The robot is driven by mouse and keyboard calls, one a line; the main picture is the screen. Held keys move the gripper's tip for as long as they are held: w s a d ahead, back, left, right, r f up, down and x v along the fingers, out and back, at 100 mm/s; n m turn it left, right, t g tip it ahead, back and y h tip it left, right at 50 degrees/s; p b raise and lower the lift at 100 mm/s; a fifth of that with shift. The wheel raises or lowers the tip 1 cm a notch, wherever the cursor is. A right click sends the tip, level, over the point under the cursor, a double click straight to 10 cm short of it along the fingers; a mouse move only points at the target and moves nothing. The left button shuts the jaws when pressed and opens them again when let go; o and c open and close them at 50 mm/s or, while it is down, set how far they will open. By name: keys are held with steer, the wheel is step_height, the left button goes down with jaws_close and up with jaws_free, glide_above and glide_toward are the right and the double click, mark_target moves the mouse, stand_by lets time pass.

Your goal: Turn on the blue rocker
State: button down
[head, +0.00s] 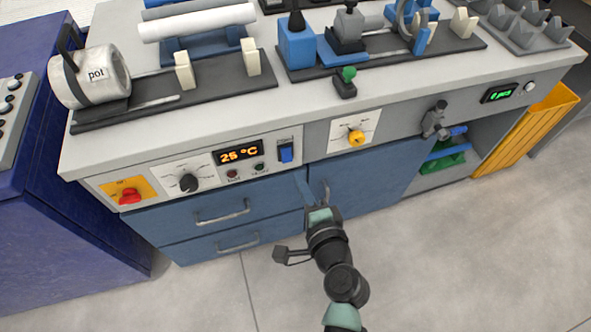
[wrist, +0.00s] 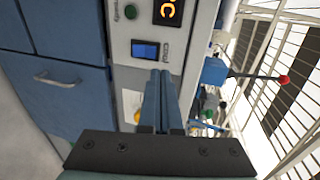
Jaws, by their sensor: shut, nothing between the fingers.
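The blue rocker (head: 286,153) is set in the pale front panel, right of the orange "25 °C" display (head: 238,153). In the wrist view the rocker (wrist: 145,50) lies just beyond my fingertips and slightly left of them. Whether it is switched on I cannot tell. My gripper (head: 301,178) is shut and empty, in front of the blue cabinet front, below the rocker in the head view. In the wrist view the fingers (wrist: 160,75) lie together and point towards the panel. I see no contact with the rocker.
A black knob (head: 188,182), small round buttons (head: 258,167) and a red knob (head: 129,196) sit left of the rocker. A yellow knob (head: 356,137) sits to its right. Drawer handles (head: 222,213) stick out below.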

steer(key=shift+s+d+r, duration=0.25)
steer(key=shift+s+r, duration=0.2)
steer(key=shift+s, duration=0.3)
steer(key=shift+s+d+r, duration=0.25)
steer(key=shift+s+r, duration=0.15)
steer(key=shift+s, duration=0.3)
steer(key=shift+r, duration=0.1)
steer(key=w+a+r+n+t, duration=0.1)
steer(key=w+r+n+t, duration=0.3)
steer(key=r, duration=1.1)
steer(key=w+a+r+n+t, duration=0.1)
steer(key=w+a+r+n, duration=0.3)
steer(key=r, duration=1)
steer(key=s+d+r+n+t+h, duration=0.1)
steer(key=s+r+n+t, duration=0.3)
steer(key=r, duration=0.6)
steer(key=s+d+r+t+h, duration=0.1)
steer(key=s+r+h, duration=0.1)
steer(key=s+r, duration=0.55)
steer(key=s+d+r+n+t+h, duration=0.1)
steer(key=s+r+n+t, duration=0.15)
steer(key=r, duration=0.85)
step_height(320, 180, up, 20)
steer(key=s+p, duration=0.1)
steer(key=p, duration=1.8)
steer(key=shift+f+h+p, duration=0.2)
steer(key=shift+h+p, duration=0.1)
steer(key=shift+t, duration=0.25)
